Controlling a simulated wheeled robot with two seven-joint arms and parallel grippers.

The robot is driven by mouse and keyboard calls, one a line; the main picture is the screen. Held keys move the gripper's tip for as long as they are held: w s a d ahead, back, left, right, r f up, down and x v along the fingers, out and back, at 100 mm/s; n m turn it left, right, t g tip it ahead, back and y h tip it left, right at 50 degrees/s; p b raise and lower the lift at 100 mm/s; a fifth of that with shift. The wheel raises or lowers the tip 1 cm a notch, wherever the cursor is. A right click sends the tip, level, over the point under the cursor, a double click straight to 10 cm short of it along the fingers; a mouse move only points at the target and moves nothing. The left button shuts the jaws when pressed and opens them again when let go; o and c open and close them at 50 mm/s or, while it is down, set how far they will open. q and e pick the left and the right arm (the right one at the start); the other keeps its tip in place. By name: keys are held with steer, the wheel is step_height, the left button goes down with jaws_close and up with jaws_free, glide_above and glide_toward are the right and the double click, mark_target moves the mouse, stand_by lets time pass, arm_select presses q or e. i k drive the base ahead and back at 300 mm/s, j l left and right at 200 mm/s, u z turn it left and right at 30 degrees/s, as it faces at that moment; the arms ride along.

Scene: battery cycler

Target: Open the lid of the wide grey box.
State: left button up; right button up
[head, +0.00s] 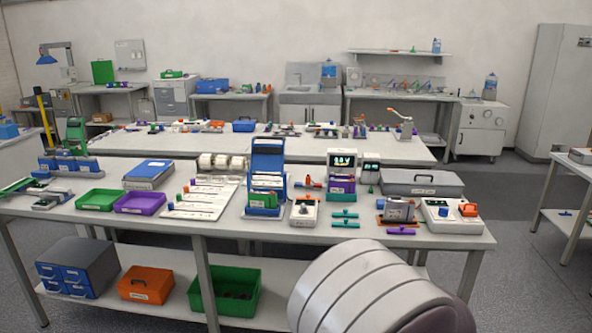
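The wide grey box (434,189) stands at the back right of the near table. Its flat lid (399,177) looks shut, with a dark handle (424,178) on it. Small devices in front hide part of the box's lower front. Neither of my grippers is in view. A pale, rounded, ribbed part, which looks like one of my arm links, fills the bottom right of the head view, in front of the table and apart from the box.
In front of the box stand a white device with an orange part (452,216) and a small grey device (399,210). A display unit (342,175) stands to its left. A blue rack (266,175), a purple tray (140,203) and a green tray (98,200) are further left.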

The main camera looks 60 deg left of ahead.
mark_target(446, 179)
steer(key=u, duration=1.35)
steer(key=i+l+z, duration=0.55)
steer(key=i, duration=0.2)
steer(key=i+z, duration=0.25)
steer(key=i+l+z, duration=0.15)
steer(key=i+z, duration=0.2)
steer(key=i, duration=0.8)
steer(key=i+j+z, duration=0.1)
steer(key=i+z, duration=0.25)
steer(key=i, duration=0.75)
steer(key=i+j+u, duration=0.1)
steer(key=i+u, duration=0.7)
steer(key=u, duration=0.15)
steer(key=i+l+u, duration=0.2)
steer(key=i+u, duration=0.15)
steer(key=u, duration=0.15)
